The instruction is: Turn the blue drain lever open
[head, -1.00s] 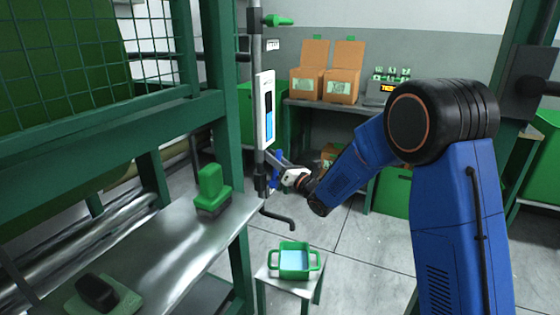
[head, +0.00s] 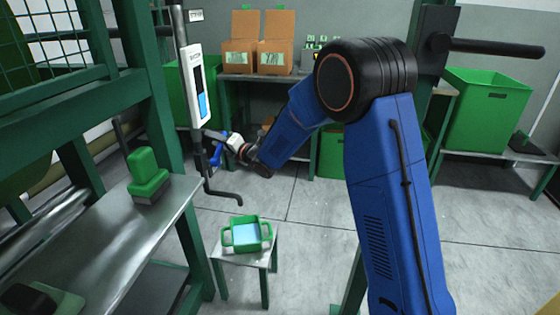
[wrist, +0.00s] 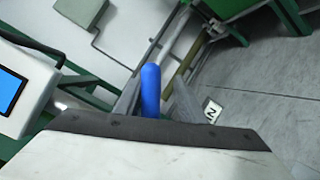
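The blue drain lever (head: 216,156) is on the vertical grey drain pipe, below the white level gauge (head: 196,85). My gripper (head: 217,138) is at the lever, beside the pipe. In the wrist view the lever (wrist: 150,90) stands up between the two grey fingers of my gripper (wrist: 154,98). A narrow gap shows on its right side; contact on the left is unclear. The pipe ends below in a dark bent spout (head: 226,194). The valve body is mostly hidden by my gripper.
A green tub (head: 247,234) with light blue inside stands on a small stool below the spout. A metal bench (head: 100,235) with a green-handled brush (head: 148,175) is at left. Cardboard boxes (head: 258,45) and green bins (head: 484,105) stand behind.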

